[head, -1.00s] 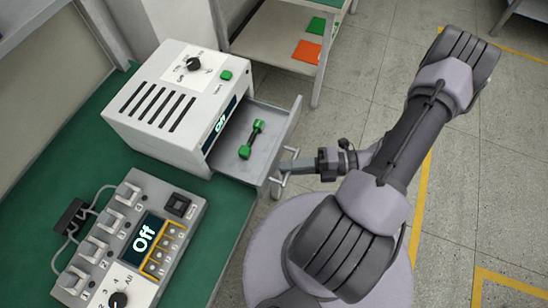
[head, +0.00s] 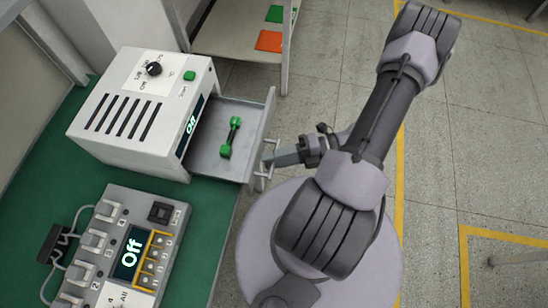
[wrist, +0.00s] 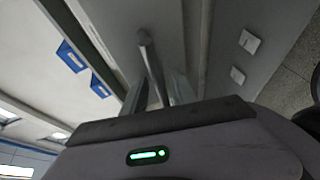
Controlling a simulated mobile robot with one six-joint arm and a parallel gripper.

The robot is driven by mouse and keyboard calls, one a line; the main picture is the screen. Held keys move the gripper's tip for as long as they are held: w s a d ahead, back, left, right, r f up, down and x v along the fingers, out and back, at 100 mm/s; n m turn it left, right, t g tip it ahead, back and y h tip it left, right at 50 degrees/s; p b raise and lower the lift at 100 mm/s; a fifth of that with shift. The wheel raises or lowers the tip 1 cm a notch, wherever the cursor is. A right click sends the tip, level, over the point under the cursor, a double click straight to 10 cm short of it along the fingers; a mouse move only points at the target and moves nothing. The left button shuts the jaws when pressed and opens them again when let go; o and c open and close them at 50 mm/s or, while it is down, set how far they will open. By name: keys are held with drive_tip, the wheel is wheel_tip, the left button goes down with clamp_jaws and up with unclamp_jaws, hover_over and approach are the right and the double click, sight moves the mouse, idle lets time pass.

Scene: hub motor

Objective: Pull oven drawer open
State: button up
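The oven (head: 120,122) is a white box with slots and a black knob on top. It stands on the green bench at the left in the head view. Its grey drawer (head: 210,155) is pulled out to the right, with its inside showing. My gripper (head: 272,159) is at the drawer's front, at the metal handle (head: 260,178). In the wrist view the handle bar (wrist: 149,58) runs between the two fingers (wrist: 155,92), which look shut on it. The fingertips are partly hidden in both views.
A control box (head: 115,245) with an "Off" display stands on the bench (head: 205,225) in front of the oven. A shelf (head: 235,30) with green and orange sheets is behind.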

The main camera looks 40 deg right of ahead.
drive_tip(key=p+v, duration=0.3)
drive_tip(key=v, duration=1.4)
drive_tip(key=shift+s, duration=0.15)
drive_tip(key=shift+d+r, duration=0.1)
drive_tip(key=shift+d, duration=0.05)
